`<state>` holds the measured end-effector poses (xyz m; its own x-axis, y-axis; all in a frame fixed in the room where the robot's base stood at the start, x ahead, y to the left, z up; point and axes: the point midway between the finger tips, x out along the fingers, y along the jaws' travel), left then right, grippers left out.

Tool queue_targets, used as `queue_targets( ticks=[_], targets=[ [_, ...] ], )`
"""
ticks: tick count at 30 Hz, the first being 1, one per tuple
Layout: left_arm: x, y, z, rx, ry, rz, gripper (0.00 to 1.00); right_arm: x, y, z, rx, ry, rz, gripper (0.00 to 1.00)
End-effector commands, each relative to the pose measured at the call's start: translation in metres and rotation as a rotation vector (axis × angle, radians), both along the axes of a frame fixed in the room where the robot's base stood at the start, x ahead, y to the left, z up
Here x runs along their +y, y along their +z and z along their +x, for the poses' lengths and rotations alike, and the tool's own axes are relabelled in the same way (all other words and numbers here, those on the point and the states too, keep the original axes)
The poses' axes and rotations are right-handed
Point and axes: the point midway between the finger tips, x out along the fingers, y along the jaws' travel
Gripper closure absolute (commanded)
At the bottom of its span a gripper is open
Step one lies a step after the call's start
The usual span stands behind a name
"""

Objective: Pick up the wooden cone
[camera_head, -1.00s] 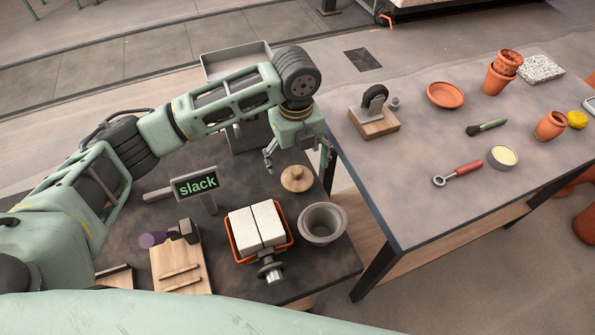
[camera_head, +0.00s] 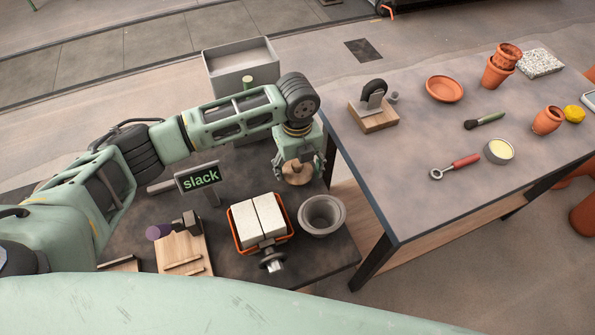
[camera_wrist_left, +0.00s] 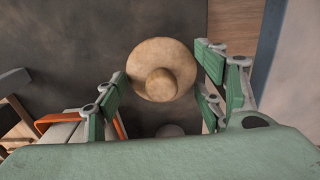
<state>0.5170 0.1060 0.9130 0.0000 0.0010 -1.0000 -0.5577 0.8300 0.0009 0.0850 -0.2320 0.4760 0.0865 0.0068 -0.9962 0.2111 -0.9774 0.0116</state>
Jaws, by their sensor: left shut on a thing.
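The wooden cone (camera_head: 297,172) is a pale round wooden piece with a wide base and a knob on top. It is at the far right part of the dark table, below my left gripper (camera_head: 298,176). In the left wrist view the cone (camera_wrist_left: 161,70) lies between the green finger pads of my left gripper (camera_wrist_left: 160,88). The fingers are shut on it, on both sides of its round base. In the head view the gripper partly covers the cone. My right gripper is in neither view.
A grey bin (camera_head: 209,72) is behind the arm. A second table (camera_head: 420,150) is at right.

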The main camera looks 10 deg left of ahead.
Motion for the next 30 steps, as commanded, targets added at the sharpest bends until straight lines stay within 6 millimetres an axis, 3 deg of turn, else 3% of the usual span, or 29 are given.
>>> queue_targets(
  ticks=[8, 19, 26, 30],
  targets=[
    [0.0, 0.001, 0.001, -0.002, 0.0, -0.001, 0.66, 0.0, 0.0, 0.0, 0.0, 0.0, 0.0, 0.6],
    [0.0, 0.007, 0.001, -0.003, 0.0, -0.002, 0.66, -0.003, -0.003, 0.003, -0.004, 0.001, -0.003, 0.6],
    [0.0, 0.04, 0.002, -0.007, -0.001, -0.003, 0.66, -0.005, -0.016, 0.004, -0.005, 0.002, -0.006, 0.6],
    [-0.019, 0.057, -0.026, -0.003, -0.007, -0.005, 0.66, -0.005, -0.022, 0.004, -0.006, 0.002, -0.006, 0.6]
  ],
)
